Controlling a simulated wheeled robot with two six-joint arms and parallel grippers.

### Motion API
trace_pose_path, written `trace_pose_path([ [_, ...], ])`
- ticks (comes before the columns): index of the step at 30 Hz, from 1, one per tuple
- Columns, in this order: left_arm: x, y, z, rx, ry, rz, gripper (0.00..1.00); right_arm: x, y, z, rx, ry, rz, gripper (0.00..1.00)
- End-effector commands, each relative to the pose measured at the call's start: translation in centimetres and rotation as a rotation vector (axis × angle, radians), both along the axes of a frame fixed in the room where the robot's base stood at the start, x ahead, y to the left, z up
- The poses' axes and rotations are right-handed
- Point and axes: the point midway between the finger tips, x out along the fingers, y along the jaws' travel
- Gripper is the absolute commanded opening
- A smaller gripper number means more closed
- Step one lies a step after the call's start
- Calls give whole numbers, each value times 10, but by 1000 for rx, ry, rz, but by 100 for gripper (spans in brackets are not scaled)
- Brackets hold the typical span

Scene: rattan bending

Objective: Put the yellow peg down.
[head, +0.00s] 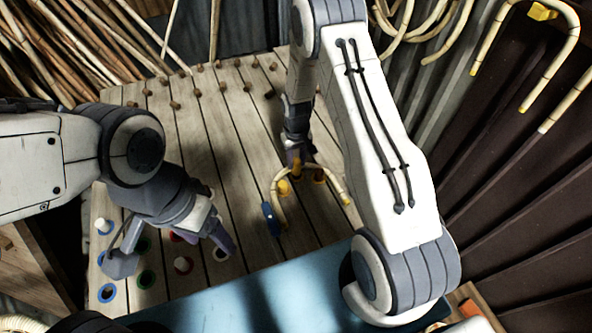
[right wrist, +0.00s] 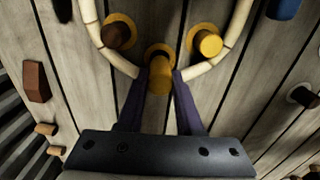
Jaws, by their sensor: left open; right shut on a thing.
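In the right wrist view a yellow peg (right wrist: 160,83) is between the fingers of my right gripper (right wrist: 161,88), which is shut on it. The peg is at a yellow-ringed hole in the board; I cannot tell how deep it sits. A bent rattan cane (head: 336,186) curves around the yellow pegs, and its two sides (right wrist: 234,35) run past the fingertips in the wrist view. My left gripper (head: 172,250) is open and empty over the board's left part.
The slatted wooden board (head: 215,135) has several brown pegs along its far side. A blue peg (head: 270,219) is by the cane's left end. Coloured holes and pegs, such as a blue-ringed hole (head: 106,292), lie at the left. Bent canes (head: 573,40) hang at right.

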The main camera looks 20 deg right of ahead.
Motion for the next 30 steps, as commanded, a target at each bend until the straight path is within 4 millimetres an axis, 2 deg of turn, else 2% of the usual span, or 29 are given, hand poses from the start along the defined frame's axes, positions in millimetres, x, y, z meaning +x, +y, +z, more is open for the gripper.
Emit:
trace_pose_path([
  [3, 0, 0, -16, 0, 0, 0, 71, 0, 0, -21, 0, 1, 0, 0],
  [7, 0, 0, -29, 0, 0, -1, 71, 0, 0, -38, 0, 1, 0, 0],
  [20, 0, 0, -31, 0, 0, 0, 71, 0, -1, -42, 0, -1, 0, 0],
  [21, 0, 0, -29, 0, 0, 0, 71, 0, -1, -40, 0, -1, 0, 47],
  [30, 0, 0, -28, 0, 0, 0, 71, 0, -1, -39, 0, -1, 0, 47],
])
